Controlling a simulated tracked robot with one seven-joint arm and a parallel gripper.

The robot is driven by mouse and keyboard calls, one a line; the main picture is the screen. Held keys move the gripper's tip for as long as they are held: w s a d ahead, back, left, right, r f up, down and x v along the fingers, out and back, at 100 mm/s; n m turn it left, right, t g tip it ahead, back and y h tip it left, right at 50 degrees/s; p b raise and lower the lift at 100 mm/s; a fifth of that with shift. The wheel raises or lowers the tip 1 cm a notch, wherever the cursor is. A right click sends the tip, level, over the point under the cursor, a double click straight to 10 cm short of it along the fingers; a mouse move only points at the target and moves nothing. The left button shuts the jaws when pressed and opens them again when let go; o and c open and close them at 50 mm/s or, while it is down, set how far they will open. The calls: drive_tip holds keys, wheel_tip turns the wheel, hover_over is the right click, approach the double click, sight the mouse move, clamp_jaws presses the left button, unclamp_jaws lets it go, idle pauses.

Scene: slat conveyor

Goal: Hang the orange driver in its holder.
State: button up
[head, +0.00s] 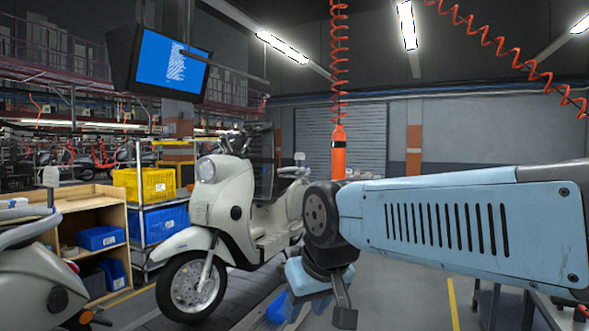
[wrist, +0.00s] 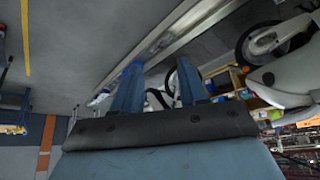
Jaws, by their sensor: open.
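The orange driver (head: 338,152) hangs upright from a red coiled hose (head: 339,50), near the middle of the head view, with a black band around it. My gripper (head: 322,298) is below it in the picture, under my blue arm, and points downward. In the wrist view my gripper (wrist: 159,75) shows two blue fingers set apart, with no driver between them. A white and black shape shows in the gap; I cannot tell what it is. I cannot make out the driver's holder in either view.
A pale scooter (head: 203,212) stands left of my gripper on the conveyor. Another scooter (head: 35,270) is at the far left. A wooden shelf (head: 75,200) and yellow (head: 145,184) and blue bins (head: 160,222) stand behind. A second red coil (head: 500,45) hangs upper right. Open floor lies behind my arm.

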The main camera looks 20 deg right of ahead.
drive_tip(key=shift+o, duration=1.5)
drive_tip(key=shift+w+d+r+n, duration=0.1)
drive_tip(key=shift+d+n, duration=0.15)
drive_tip(key=shift+n, duration=0.05)
drive_tip(key=shift+o, duration=0.8)
drive_tip(key=shift+w+r+n+g+h, duration=0.2)
drive_tip(key=shift+w+n+g+h, duration=0.2)
drive_tip(key=shift+n+h, duration=0.2)
drive_tip(key=n+g+h, duration=0.3)
drive_tip(key=n+h, duration=1.4)
approach(333, 166)
drive_tip(key=shift+w+d+r, duration=0.1)
drive_tip(key=shift+w+d, duration=0.05)
drive_tip(key=shift+d, duration=1.5)
drive_tip(key=shift+w+d, duration=0.15)
drive_tip(key=shift+d, duration=1.5)
drive_tip(key=shift+w+d+r, duration=0.1)
drive_tip(key=shift+w+d, duration=0.05)
drive_tip(key=shift+d, duration=1.5)
